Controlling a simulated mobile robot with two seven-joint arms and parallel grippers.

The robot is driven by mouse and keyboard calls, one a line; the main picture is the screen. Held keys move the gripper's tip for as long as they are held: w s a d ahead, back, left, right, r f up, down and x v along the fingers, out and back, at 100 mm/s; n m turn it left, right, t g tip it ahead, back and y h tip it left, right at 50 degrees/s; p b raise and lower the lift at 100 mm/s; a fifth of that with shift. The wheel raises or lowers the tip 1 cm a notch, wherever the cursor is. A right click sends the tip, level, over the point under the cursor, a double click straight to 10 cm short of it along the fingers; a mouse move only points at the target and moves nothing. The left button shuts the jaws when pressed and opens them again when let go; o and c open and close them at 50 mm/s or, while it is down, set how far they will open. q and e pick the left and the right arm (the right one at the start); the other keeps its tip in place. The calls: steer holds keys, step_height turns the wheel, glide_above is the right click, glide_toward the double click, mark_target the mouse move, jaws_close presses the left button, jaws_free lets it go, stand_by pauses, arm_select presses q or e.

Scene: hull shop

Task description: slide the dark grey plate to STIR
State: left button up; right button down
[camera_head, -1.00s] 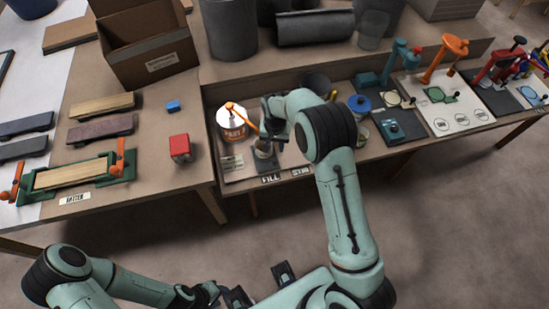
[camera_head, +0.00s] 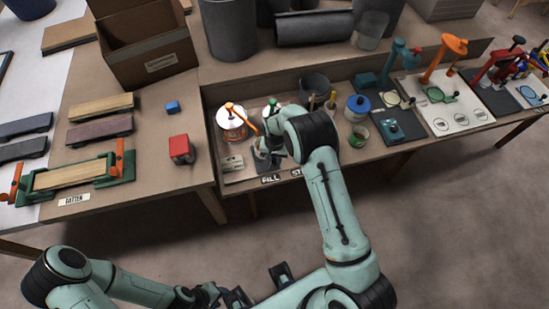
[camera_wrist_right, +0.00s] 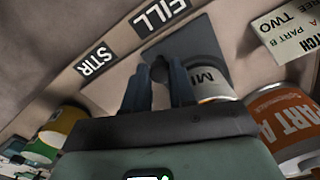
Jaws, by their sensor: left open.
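The dark grey plate (camera_wrist_right: 196,36) lies on the shelf at the FILL label (camera_wrist_right: 161,16), with a pale cup marked MIX (camera_wrist_right: 207,80) standing on it. The STIR label (camera_wrist_right: 96,62) is beside FILL in the right wrist view; bare shelf lies behind it. My right gripper (camera_wrist_right: 158,68) is at the plate's front edge. Its two dark fingers are parted, with a small dark post between their tips; contact cannot be told. In the head view my right gripper (camera_head: 266,150) mostly hides plate and cup. My left gripper (camera_head: 222,296) is open and empty near the bottom edge.
An orange-labelled PART A can (camera_head: 231,124) stands left of my right gripper. A grey bucket (camera_head: 314,88), a blue-lidded pot (camera_head: 357,106) and a green cup (camera_head: 358,136) stand to the right. A card (camera_head: 232,163) lies left of FILL.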

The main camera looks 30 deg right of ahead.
steer(key=s+d, duration=0.1)
steer(key=d, duration=0.3)
steer(key=s+d+b, duration=0.1)
steer(key=d, duration=0.3)
steer(key=d+b, duration=0.1)
steer(key=d, duration=0.3)
steer(key=shift+s, duration=0.4)
arm_select(q)
steer(key=shift+s+f, duration=0.3)
steer(key=shift+f, duration=0.35)
steer(key=shift+s+f, duration=0.25)
steer(key=shift+f, duration=0.35)
arm_select(e)
steer(key=shift+d, duration=0.15)
steer(key=shift+r, duration=0.1)
steer(key=c, duration=1.2)
jaws_free()
steer(key=shift+s+d, duration=0.1)
arm_select(q)
steer(key=shift+w+r, duration=0.15)
steer(key=shift+r, duration=0.15)
arm_select(e)
step_height(320, 180, up, 13)
steer(key=shift+r, duration=0.15)
